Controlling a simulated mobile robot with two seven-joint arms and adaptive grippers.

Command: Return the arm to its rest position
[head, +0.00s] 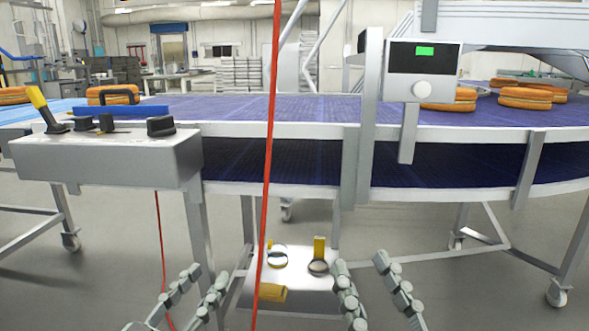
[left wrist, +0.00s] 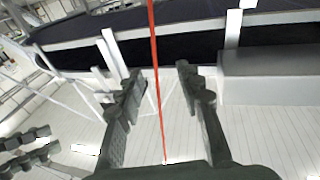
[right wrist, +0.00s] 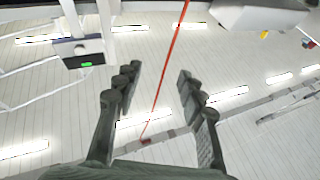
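My left gripper (head: 208,275) is low in the head view, left of the red cord (head: 270,130). Its fingers stand apart with nothing between them; they also show apart in the left wrist view (left wrist: 159,72). My right gripper (head: 361,262) is low and right of the cord. Its fingers are apart and empty, as the right wrist view (right wrist: 159,72) also shows. The red cord runs behind or between the fingertips in both wrist views; I cannot tell its depth, and neither gripper is shut on it.
A blue conveyor (head: 320,108) crosses ahead, carrying filled rounds (head: 525,97). A grey control box (head: 105,158) with knobs stands at the left. A display box (head: 423,72) with a green light is on a post. A low metal plate (head: 300,288) with yellow parts lies beyond the grippers.

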